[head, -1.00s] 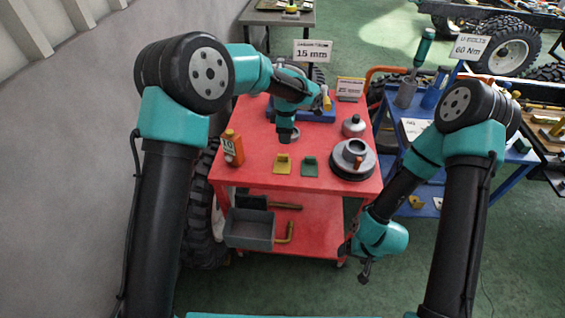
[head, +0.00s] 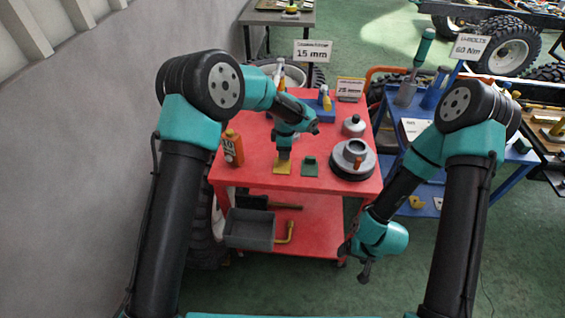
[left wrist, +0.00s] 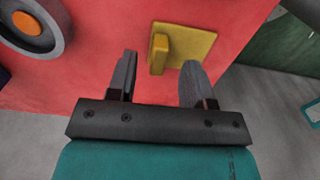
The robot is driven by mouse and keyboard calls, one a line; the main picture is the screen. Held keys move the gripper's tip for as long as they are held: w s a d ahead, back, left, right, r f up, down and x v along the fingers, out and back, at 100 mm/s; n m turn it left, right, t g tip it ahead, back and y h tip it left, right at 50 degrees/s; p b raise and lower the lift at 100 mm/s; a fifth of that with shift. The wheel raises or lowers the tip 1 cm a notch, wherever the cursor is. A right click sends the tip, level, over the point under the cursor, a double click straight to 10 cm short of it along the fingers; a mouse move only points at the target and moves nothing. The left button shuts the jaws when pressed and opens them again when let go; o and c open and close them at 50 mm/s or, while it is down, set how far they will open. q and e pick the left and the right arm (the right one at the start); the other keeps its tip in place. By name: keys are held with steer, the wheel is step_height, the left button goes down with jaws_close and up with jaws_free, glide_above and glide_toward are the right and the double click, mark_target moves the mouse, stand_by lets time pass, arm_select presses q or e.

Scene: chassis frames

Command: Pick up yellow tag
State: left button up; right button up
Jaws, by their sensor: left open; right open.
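The yellow tag (head: 282,168) lies on the red cart top near its front edge, a flat plate with a small raised grip. In the left wrist view the tag (left wrist: 185,48) is just beyond the fingertips, its raised grip roughly between them. My left gripper (head: 283,157) is open above the tag and hides part of it; its two fingers (left wrist: 158,72) stand apart with nothing between them. My right gripper (head: 364,272) hangs low, right of the cart, away from the tag.
A green tag (head: 310,167) lies right of the yellow one. An orange bottle (head: 233,148) stands to the left. A grey round hub part (head: 352,160) and a small silver pot (head: 353,125) are to the right. A grey bin (head: 249,229) is on the lower shelf.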

mark_target(282, 163)
arm_select(q)
step_height(282, 163, down, 3)
steer(key=shift+f, duration=0.15)
stand_by(0.4)
jaws_close()
